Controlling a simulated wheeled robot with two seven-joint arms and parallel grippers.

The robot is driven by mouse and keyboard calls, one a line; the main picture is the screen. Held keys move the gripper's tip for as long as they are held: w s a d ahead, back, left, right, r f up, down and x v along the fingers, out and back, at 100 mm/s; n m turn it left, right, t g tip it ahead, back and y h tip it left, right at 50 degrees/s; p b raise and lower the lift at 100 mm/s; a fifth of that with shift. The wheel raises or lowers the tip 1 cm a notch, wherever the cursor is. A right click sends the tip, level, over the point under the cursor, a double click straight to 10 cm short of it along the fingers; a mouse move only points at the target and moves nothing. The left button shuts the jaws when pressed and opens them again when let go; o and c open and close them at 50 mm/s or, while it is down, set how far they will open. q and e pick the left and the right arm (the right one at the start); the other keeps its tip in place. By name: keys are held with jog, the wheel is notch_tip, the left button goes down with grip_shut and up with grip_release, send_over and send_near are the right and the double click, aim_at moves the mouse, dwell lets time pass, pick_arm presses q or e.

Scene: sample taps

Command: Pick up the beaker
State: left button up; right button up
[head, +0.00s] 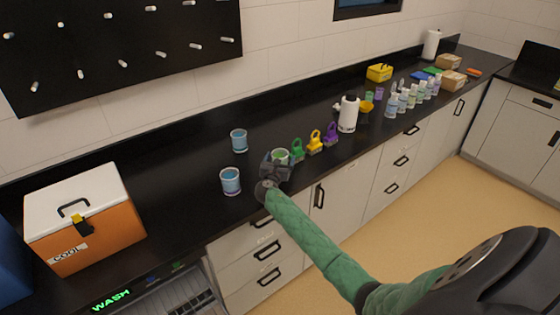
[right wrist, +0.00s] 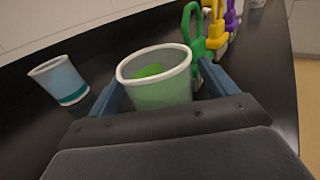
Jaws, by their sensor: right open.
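A whitish beaker with green contents (head: 281,154) stands on the black counter. In the right wrist view this beaker (right wrist: 158,92) sits between the two blue fingers of my right gripper (head: 275,165), which is open around it. Whether a finger touches its wall I cannot tell. Two blue beakers stand to the left, one nearer the counter's front (head: 231,182) and one farther back (head: 239,141). One blue beaker also shows at left in the right wrist view (right wrist: 60,80). My left gripper is not in view.
A green tap-like item (head: 297,149) stands just beyond the beaker, with a yellow one (head: 315,142) and a purple one (head: 331,134) after it. A white-bodied dispenser (head: 348,114) and several bottles stand farther right. An orange cooler (head: 85,225) is at left.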

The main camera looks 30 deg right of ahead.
jog(key=shift+w+d, duration=0.15)
jog(key=shift+d, duration=0.05)
jog(key=shift+c, duration=0.2)
jog(key=c, duration=1)
jog(key=shift+r, duration=0.1)
